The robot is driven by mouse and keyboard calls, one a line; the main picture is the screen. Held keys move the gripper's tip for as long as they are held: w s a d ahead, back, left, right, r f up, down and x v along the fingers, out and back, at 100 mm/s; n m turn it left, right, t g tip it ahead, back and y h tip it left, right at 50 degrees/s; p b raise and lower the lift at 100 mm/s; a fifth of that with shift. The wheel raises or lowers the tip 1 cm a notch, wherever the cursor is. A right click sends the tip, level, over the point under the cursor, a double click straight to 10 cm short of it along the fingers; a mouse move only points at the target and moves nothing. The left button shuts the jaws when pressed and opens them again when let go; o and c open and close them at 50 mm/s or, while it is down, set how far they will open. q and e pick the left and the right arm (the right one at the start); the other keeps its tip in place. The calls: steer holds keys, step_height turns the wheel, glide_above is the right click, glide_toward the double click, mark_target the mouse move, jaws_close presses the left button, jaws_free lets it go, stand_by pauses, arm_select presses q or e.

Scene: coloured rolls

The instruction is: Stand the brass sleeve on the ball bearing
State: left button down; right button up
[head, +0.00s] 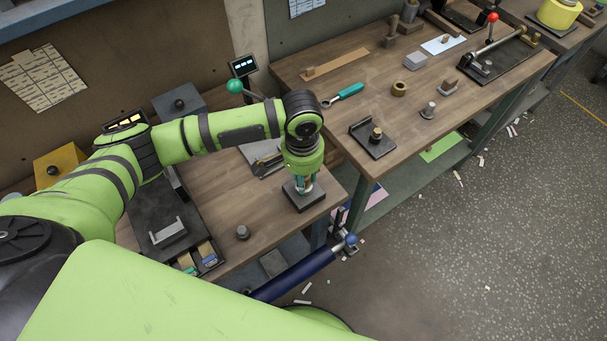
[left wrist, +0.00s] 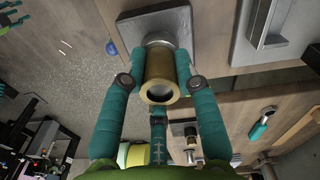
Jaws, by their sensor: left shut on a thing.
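The brass sleeve (left wrist: 160,75) is between the teal fingers of my left gripper (left wrist: 164,80), which is shut on it. Its open end faces the wrist camera, with something grey inside. Beyond its far end a round silver piece (left wrist: 157,42) shows on a grey square plate (left wrist: 183,20). I cannot tell if this silver piece is the ball bearing, nor whether the sleeve touches it. In the head view my left gripper (head: 304,183) points down over the dark square plate (head: 304,198), and its fingers largely hide the sleeve. Teal finger-like parts (left wrist: 10,18), perhaps my right gripper, show at the left wrist view's edge.
A grey knob-like piece (head: 243,232) stands on the near bench, beside a black tray (head: 150,228). Across a gap, the far bench (head: 335,115) bears a brown ring (head: 399,89), a silver peg (head: 429,109) and a dark fixture (head: 364,143). Bare wood lies around the plate.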

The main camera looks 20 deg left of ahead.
arm_select(q)
steer(key=c, duration=0.9)
jaws_free()
steer(key=shift+f, duration=0.1)
steer(key=shift+r, duration=0.45)
step_height(320, 180, up, 11)
steer(key=shift+r+b, duration=0.2)
steer(key=shift+b, duration=1)
